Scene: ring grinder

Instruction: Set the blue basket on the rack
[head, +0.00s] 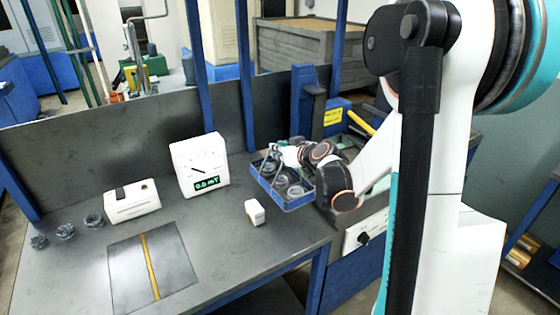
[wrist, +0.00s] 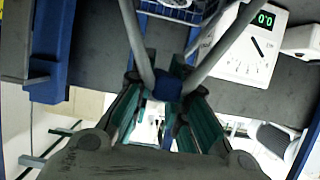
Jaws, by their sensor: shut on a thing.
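The blue basket (head: 297,203) hangs over the right part of the grey workbench in the head view, with several dark rings inside. My gripper (head: 281,151) is at its raised handle. In the wrist view my gripper (wrist: 166,100) is shut on the blue grip of the grey handle (wrist: 137,35). The basket's wire rim (wrist: 178,12) shows at the top edge there. The basket looks about level; whether its underside touches the bench is hard to tell. I cannot make out a rack for certain; my arm hides part of the area at the right.
A white meter (head: 199,165) stands left of the basket, and a small white block (head: 255,212) lies in front. A white box (head: 132,201), several dark rings (head: 65,232) and a dark plate (head: 152,270) with a yellow stripe lie farther left. Blue posts (head: 197,70) rise behind.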

